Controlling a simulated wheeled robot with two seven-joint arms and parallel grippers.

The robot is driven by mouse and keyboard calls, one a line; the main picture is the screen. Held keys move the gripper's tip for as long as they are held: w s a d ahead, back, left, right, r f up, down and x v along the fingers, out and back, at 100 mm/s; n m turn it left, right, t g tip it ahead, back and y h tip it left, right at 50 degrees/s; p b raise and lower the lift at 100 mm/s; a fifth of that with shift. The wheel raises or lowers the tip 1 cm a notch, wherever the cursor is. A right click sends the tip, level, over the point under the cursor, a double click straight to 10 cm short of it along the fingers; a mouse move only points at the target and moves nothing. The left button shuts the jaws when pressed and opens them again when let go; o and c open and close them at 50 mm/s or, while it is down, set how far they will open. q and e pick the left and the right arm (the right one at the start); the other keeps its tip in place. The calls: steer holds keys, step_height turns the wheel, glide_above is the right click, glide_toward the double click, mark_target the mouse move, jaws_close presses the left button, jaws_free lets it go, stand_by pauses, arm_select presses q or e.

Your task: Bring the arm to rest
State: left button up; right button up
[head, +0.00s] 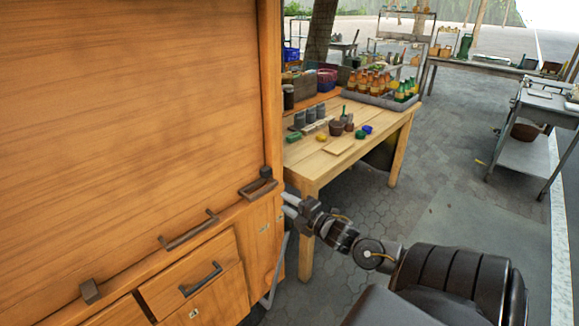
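My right arm comes in from the lower right. Its gripper (289,204) is in front of the table's left end, close to the right edge of the wooden cabinet (130,120). Its two pale fingers look apart, with nothing seen between them. I cannot tell whether the fingertips touch the cabinet edge. My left gripper is not in view.
The cabinet has dark handles (188,230) and a drawer (190,275). Behind the gripper, a wooden table (310,160) holds pots, small coloured items and a tray (390,101) of bottles. Paved floor (440,190) lies open to the right, before a grey cart (520,155).

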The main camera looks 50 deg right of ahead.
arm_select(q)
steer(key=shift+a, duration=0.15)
arm_select(e)
steer(key=shift+s, duration=0.15)
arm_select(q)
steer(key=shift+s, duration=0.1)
